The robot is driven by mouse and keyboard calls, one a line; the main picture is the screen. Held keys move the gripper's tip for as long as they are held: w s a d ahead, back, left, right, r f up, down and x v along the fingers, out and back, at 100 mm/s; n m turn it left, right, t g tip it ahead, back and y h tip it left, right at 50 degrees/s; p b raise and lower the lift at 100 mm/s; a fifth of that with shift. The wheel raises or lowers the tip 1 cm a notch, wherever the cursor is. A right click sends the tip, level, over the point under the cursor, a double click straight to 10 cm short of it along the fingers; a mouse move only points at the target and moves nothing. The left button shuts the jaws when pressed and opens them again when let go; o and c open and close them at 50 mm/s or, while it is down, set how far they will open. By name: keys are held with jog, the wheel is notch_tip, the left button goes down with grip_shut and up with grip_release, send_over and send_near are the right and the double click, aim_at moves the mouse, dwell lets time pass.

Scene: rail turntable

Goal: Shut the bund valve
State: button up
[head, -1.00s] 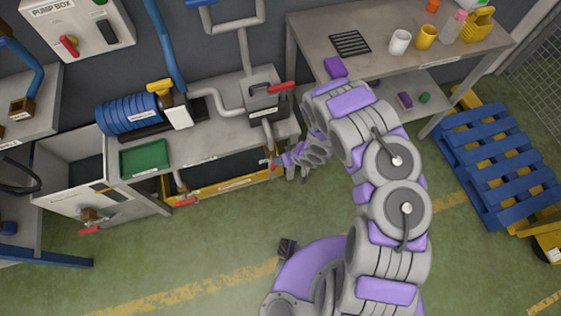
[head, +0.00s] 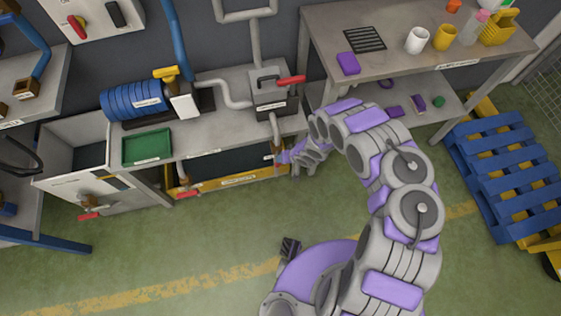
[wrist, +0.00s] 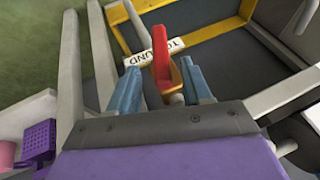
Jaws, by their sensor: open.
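The red valve handle (wrist: 161,52) stands between my gripper's two blue fingers in the wrist view. A white label (wrist: 154,52) behind it reads roughly "TO BUND", partly covered by the handle. My gripper (wrist: 162,84) is open, with one finger on each side of the handle. I cannot tell whether either finger touches it. In the head view my gripper (head: 281,157) is low at the right end of the bench, by the pipe coming down from the grey box; the valve there is mostly hidden by it.
A yellow-rimmed bund tray (head: 238,179) lies under the bench, with another red-handled valve (head: 187,193) at its left. A grey box (head: 275,97) with a red lever (head: 291,80) stands above. A blue pallet (head: 500,180) is at the right. Green floor in front is clear.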

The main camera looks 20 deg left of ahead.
jog(key=b+x, duration=0.1)
jog(key=x, duration=0.5)
jog(key=shift+a+b, duration=0.15)
jog(key=shift+b, duration=0.25)
grip_shut()
